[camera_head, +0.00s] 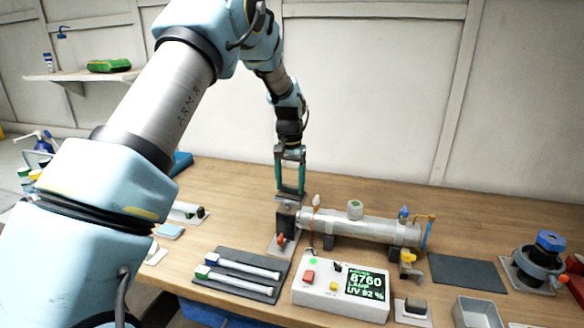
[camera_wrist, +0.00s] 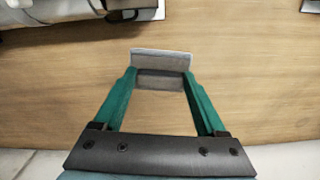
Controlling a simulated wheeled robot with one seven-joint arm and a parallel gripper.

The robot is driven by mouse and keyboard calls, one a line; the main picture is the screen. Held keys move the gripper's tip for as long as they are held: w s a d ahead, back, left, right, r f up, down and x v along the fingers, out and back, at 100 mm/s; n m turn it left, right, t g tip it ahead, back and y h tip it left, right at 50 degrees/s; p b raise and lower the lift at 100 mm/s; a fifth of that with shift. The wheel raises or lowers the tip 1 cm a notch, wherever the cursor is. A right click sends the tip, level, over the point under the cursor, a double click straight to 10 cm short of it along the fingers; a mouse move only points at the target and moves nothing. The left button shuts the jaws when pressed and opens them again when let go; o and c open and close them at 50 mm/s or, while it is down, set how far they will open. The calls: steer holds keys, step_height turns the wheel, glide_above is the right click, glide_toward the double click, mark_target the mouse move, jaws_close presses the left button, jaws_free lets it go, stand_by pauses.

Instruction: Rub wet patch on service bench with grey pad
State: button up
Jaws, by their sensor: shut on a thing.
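My gripper (camera_head: 290,190) reaches down behind the left end of the reactor, over the back of the wooden service bench (camera_head: 230,190). In the wrist view its green fingers (camera_wrist: 160,76) are shut on a grey pad (camera_wrist: 161,58), held between the tips. The pad is low over the bare bench top (camera_wrist: 250,70); I cannot tell whether it touches the wood. I cannot make out a wet patch in either view.
The metal reactor tube (camera_head: 360,226) lies just in front of my gripper. A control box (camera_head: 340,288) with a green display, a dark mat (camera_head: 240,274) with two lamp tubes, and a grey tray (camera_head: 480,312) are nearer. The bench back right of my gripper is clear, up to the wall.

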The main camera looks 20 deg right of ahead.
steer(key=shift+r+p, duration=0.8)
steer(key=shift+r, duration=0.8)
